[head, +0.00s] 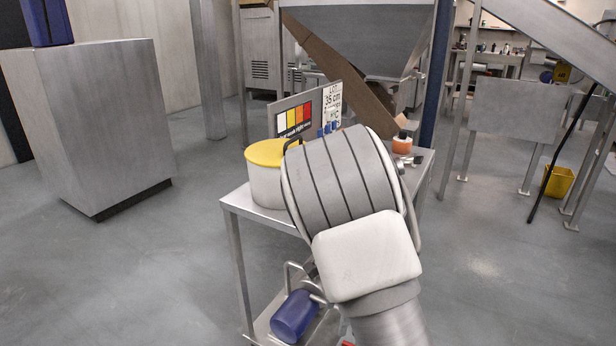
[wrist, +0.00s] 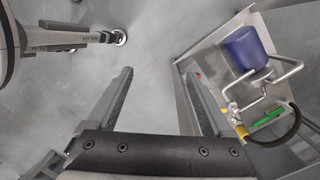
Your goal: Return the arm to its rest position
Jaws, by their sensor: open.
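My gripper (wrist: 158,98) shows in the wrist view with its two fingers well apart and nothing between them. Grey floor shows between and beyond the fingers. In the head view my arm reaches up from the bottom right over the near side of the steel cart (head: 240,205), and its thick wrist covers part of the cart top. My gripper itself is hidden behind the arm there. The cart's lower shelf with a blue container (wrist: 246,50) lies to the right of the fingers in the wrist view.
A pot with a yellow lid (head: 268,153) stands on the cart beside my arm. A colour-chart board (head: 295,118) and an orange-capped bottle (head: 402,144) are behind. A steel cabinet (head: 90,125) stands left. The floor between cabinet and cart is clear. A yellow bin (head: 558,182) is at right.

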